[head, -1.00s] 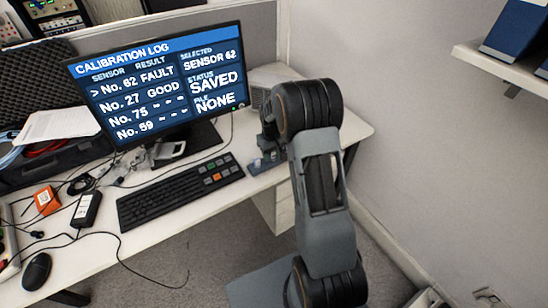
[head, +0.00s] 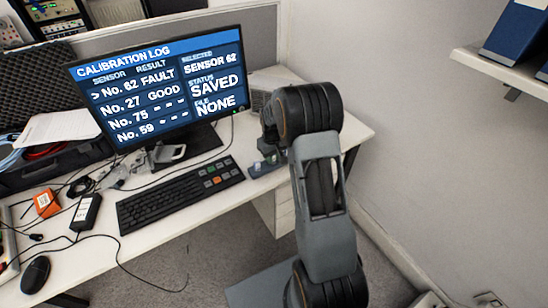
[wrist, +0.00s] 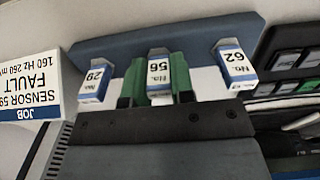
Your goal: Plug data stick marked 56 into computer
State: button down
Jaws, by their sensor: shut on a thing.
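In the wrist view, my gripper (wrist: 156,88) has its green fingertips on either side of the white and blue data stick marked No. 56 (wrist: 158,70) and is shut on it. This stick is in line between sticks No. 29 (wrist: 96,80) and No. 62 (wrist: 236,65), at a blue-grey holder (wrist: 130,48). I cannot tell whether it is lifted clear of the holder. In the head view, the holder (head: 262,168) stands right of the keyboard, and my arm hides most of the gripper. The computer's screen (head: 160,88) shows SENSOR 62, SAVED and FILE NONE. I cannot make out a port.
A black keyboard (head: 180,192) lies before the screen; its keys show at the wrist view's right. A job card (wrist: 30,75) reading SENSOR 59 FAULT is at the wrist view's left. A mouse (head: 36,273) and loose cables lie left. A shelf (head: 500,58) juts out at upper right.

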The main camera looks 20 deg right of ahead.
jog(key=shift+r+p, duration=0.6)
jog(key=shift+r, duration=0.3)
dwell(1.0)
jog(key=shift+r+p, duration=1.15)
jog(key=shift+r, duration=0.5)
